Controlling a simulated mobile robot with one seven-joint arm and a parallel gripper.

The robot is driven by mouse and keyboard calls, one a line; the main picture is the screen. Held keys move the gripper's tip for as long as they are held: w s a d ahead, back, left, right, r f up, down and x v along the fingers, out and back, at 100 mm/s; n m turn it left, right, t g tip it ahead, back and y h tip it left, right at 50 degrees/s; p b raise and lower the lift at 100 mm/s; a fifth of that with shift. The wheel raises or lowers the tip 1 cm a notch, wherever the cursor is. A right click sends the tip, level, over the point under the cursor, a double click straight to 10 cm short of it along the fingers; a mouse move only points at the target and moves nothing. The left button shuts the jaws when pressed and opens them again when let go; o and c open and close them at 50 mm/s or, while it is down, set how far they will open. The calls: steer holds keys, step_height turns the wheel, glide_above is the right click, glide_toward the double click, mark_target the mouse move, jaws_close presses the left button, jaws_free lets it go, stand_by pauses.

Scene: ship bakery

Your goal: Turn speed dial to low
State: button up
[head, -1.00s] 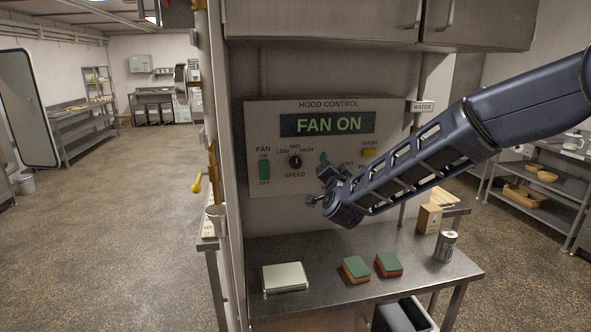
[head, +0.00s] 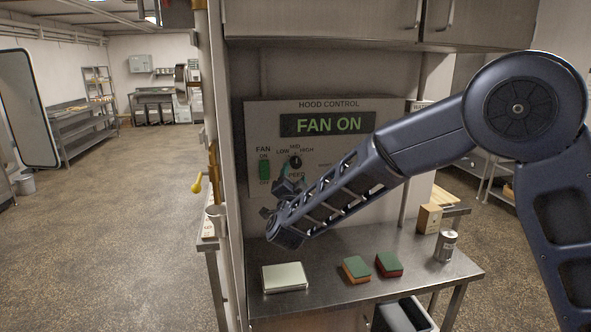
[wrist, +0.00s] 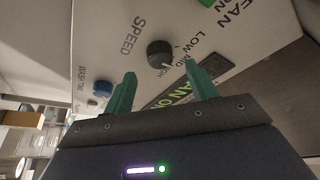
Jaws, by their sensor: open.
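The hood control panel (head: 350,155) shows FAN ON on its display. The black speed dial (head: 295,161) sits under the labels LOW, MID and HIGH; its pale mark appears to point up, near MID. My gripper (head: 292,172) is in front of the panel at the dial, partly covering the SPEED label. In the wrist view, the dial (wrist: 160,53) shows just beyond and between the two green fingertips of my open gripper (wrist: 159,68). The fingers look apart from the dial; the exact distance is unclear.
The green fan switch (head: 264,169) is just left of the dial. A blue knob (wrist: 102,88) is beside one finger in the wrist view. My arm hides the panel's right part. Below, a steel counter (head: 335,262) holds a scale (head: 284,277), two sponges and a can (head: 446,245).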

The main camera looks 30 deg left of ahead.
mark_target(296, 165)
steer(key=shift+x, duration=2.1)
steer(key=c, duration=1)
